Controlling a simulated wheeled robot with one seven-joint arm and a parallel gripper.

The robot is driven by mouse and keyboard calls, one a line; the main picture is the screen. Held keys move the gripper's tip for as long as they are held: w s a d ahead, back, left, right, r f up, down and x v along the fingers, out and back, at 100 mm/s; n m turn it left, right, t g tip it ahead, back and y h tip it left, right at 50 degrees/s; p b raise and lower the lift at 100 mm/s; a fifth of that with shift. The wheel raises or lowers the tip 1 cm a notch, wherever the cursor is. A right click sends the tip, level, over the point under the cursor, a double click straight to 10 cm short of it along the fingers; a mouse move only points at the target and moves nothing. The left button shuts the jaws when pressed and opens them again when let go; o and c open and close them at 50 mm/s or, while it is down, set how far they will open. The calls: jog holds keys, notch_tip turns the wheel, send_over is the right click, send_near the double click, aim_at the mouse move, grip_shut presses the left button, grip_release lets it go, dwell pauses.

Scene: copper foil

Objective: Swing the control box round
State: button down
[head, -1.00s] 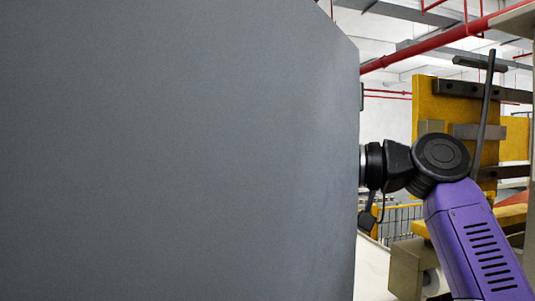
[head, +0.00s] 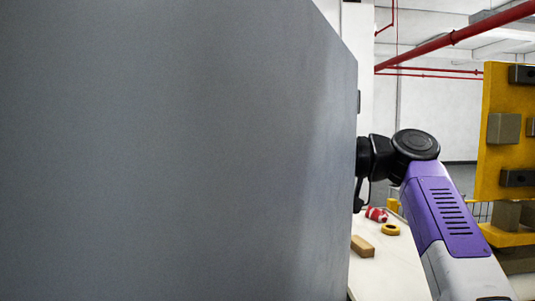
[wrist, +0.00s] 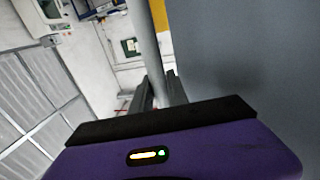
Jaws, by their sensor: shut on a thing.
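The control box (head: 180,150) is a large flat grey body that fills the left and middle of the head view. Its right edge stands upright near the middle right. In the wrist view its grey surface (wrist: 240,60) fills the right side. My gripper (wrist: 158,92) shows in the wrist view, with its dark fingers shut on a slim grey bar (wrist: 150,40) beside that surface. I cannot tell how the bar joins the box. In the head view the box hides my gripper; only my wrist and purple arm show past its right edge.
A pale table (head: 385,270) beyond the box holds a wooden block (head: 362,246), a yellow ring (head: 390,229) and a red-and-white item (head: 376,214). A yellow rack (head: 505,130) with grey blocks stands at the right. Red pipes (head: 460,35) run high overhead.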

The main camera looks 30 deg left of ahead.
jog(key=shift+a, duration=0.1)
jog(key=c, duration=1.6)
grip_release()
jog(key=shift+o, duration=0.2)
jog(key=b+v, duration=0.2)
jog(key=v, duration=0.5)
jog(key=shift+d, duration=0.4)
jog(key=shift+w, duration=0.1)
